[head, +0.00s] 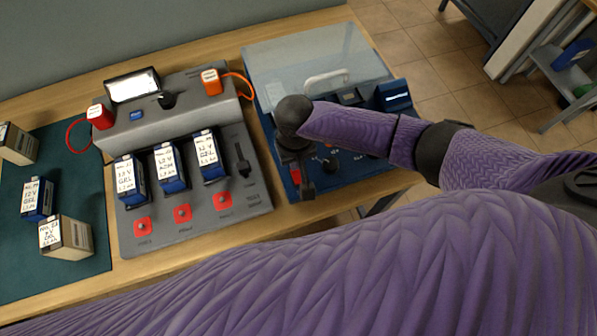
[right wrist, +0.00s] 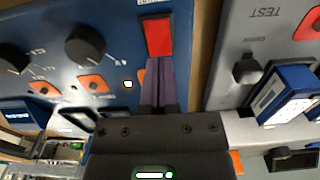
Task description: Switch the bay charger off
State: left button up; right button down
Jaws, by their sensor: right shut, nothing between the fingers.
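A blue panel unit (head: 268,128) stands right of a grey unit with battery bays. A red switch (head: 295,176) sits near its left edge. In the right wrist view the red switch (right wrist: 158,37) lies just beyond my fingertips. My right gripper (head: 305,190) is shut and empty, pointing down over that edge; its fingers show in the wrist view (right wrist: 160,65). The tips appear at the switch's near end; I cannot tell whether they touch it. Which way the switch is tipped is not clear. My left gripper is not in view.
The grey unit (head: 190,235) holds three batteries, with red buttons below and a black lever (head: 242,160). Dark knobs (right wrist: 85,45) stand on the blue panel. A clear cover (head: 300,60) with a white handle (head: 325,80) is behind. Loose batteries lie on a green mat (head: 90,265).

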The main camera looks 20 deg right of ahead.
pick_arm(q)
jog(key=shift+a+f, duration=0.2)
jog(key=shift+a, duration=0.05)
pick_arm(e)
jog(key=shift+f, duration=0.25)
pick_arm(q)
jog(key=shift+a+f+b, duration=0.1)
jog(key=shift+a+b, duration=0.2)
pick_arm(e)
jog(key=shift+f, duration=0.2)
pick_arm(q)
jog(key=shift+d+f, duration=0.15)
pick_arm(e)
jog(key=shift+f, duration=0.25)
